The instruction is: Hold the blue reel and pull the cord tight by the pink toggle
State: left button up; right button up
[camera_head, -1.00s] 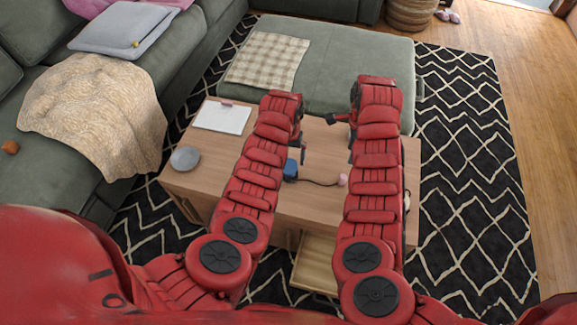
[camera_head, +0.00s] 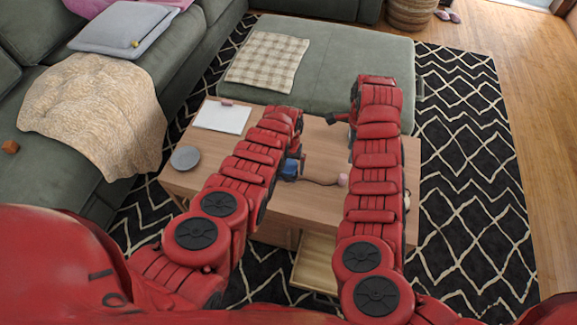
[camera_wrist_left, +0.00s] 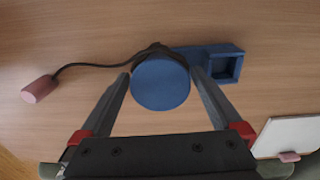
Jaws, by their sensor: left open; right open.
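The blue reel (camera_head: 291,169) is on the wooden table, partly hidden by my left arm. In the left wrist view its round blue top (camera_wrist_left: 161,84) lies between the fingers of my open left gripper (camera_wrist_left: 162,76), one finger on each side. Whether they touch it is unclear. A blue bracket with a square opening (camera_wrist_left: 222,66) extends from the reel. A dark cord (camera_wrist_left: 95,65) runs from the reel to the pink toggle (camera_wrist_left: 39,89), which lies on the table and also shows in the head view (camera_head: 342,180). My right gripper (camera_head: 340,118) is open and empty above the table's far side.
The wooden table (camera_head: 225,165) holds a white notepad (camera_head: 222,117) and a grey bowl (camera_head: 185,158) at left. An open drawer (camera_head: 316,265) juts from its near side. A green ottoman (camera_head: 350,60) stands behind; a sofa (camera_head: 195,60) is at left.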

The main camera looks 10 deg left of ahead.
pick_arm(q)
jog(key=c, duration=1.2)
jog(key=shift+c, duration=0.2)
pick_arm(e)
jog(key=o, duration=0.3)
